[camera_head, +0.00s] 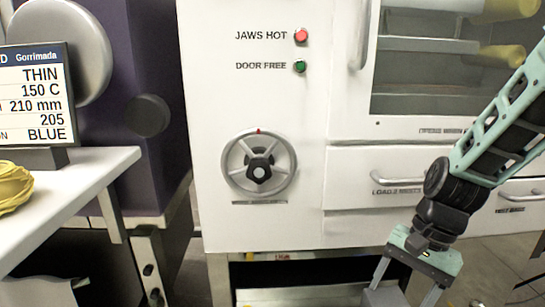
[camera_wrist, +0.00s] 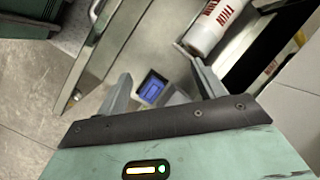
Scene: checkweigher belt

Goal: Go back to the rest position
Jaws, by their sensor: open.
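My gripper (camera_head: 404,297) hangs at the lower right of the head view, pointing down, in front of the white machine (camera_head: 260,100). Its fingers are apart and nothing is between them in that view; the fingertips run to the picture's bottom edge. In the wrist view my gripper (camera_wrist: 158,88) shows both fingers spread. A small blue-screened device (camera_wrist: 152,88) appears in the gap beyond them, and I see no grip on it. The rest position itself is not marked in either view.
A white cylinder with red THIN lettering (camera_wrist: 208,28) lies beyond the fingers. The machine has a handwheel (camera_head: 259,164), red lamp (camera_head: 301,35), green lamp (camera_head: 299,67) and drawers (camera_head: 385,185). A white table (camera_head: 75,195) with a display sign (camera_head: 38,95) stands left.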

